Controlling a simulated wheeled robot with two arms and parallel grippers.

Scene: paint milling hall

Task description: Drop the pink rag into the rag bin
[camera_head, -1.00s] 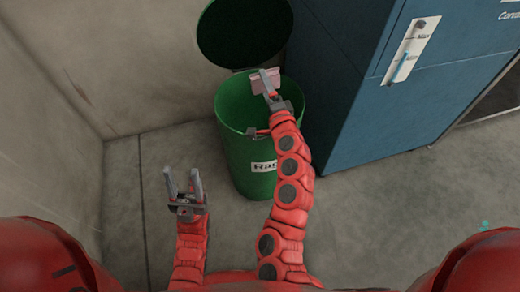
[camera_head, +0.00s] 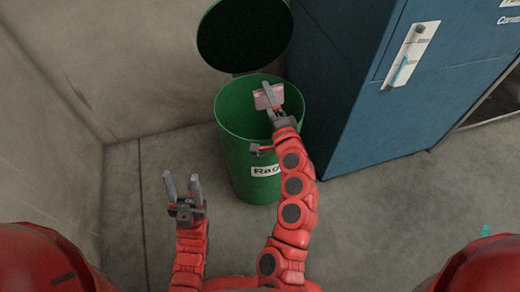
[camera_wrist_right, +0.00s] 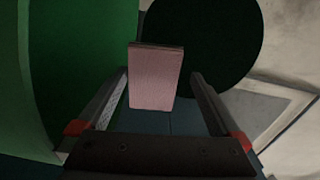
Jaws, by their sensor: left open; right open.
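The pink rag (camera_head: 268,97) shows at the mouth of the green rag bin (camera_head: 255,160), against the bin's dark inside. My right gripper (camera_head: 271,94) is over the bin opening, beside and partly over the rag. In the right wrist view the rag (camera_wrist_right: 156,78) is a flat pink block between the two spread fingers, with a gap on each side. The gripper is open; I cannot tell how far below it the rag is. My left gripper (camera_head: 181,177) is open and empty, over the floor left of the bin.
The bin's round lid (camera_head: 245,35) stands open at the back. A blue cabinet (camera_head: 390,110) stands close to the bin's right. A wall (camera_head: 120,60) is behind and at left.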

